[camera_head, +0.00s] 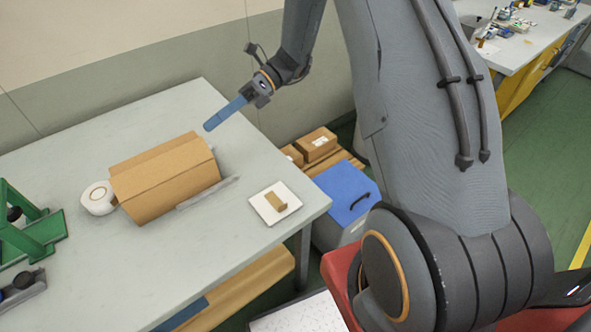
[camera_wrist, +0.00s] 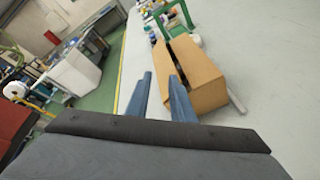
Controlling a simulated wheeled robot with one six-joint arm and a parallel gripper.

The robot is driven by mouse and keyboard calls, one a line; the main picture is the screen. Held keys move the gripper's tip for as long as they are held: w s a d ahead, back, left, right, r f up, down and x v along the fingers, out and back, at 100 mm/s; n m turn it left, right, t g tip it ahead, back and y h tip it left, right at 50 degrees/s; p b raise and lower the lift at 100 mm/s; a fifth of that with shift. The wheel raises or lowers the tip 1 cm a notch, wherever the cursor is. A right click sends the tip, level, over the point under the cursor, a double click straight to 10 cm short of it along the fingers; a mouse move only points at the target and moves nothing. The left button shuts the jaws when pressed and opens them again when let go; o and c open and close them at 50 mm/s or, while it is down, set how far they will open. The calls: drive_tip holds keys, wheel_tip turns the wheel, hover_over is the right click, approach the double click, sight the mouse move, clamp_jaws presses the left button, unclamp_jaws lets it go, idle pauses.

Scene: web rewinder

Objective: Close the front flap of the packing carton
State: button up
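The brown packing carton (camera_head: 165,190) lies on the grey table in the head view. Two top panels meet along a seam, and the near panel slopes down toward the front. In the wrist view the carton (camera_wrist: 200,82) is right of my fingers, with a dark narrow gap along its top. I cannot tell for sure which panel is the front flap or how far it stands open. My gripper (camera_head: 212,125) has blue fingers and hangs above the table, beyond the carton's far right corner. In the wrist view my gripper (camera_wrist: 160,77) is open and empty, apart from the carton.
A white tape roll (camera_head: 98,197) stands left of the carton. A grey bar (camera_head: 208,193) lies along its front edge. A white square plate with a small brown block (camera_head: 276,202) is at the right. A green frame (camera_head: 35,235) stands at the left.

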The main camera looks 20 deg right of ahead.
drive_tip(key=s+d+f+n+t+h+b, duration=0.1)
drive_tip(key=s+d+f+n+h+b, duration=0.2)
drive_tip(key=s+d+n+h, duration=0.3)
drive_tip(key=s+d+f+n+t+h+b, duration=0.2)
drive_tip(key=s+d+n+h, duration=0.5)
drive_tip(key=n, duration=0.8)
drive_tip(key=s+f+b, duration=0.1)
drive_tip(key=s, duration=0.2)
drive_tip(key=shift+s+d+f+n+t+h, duration=0.2)
drive_tip(key=shift+s+n+t+h, duration=0.1)
drive_tip(key=shift+s+n, duration=0.1)
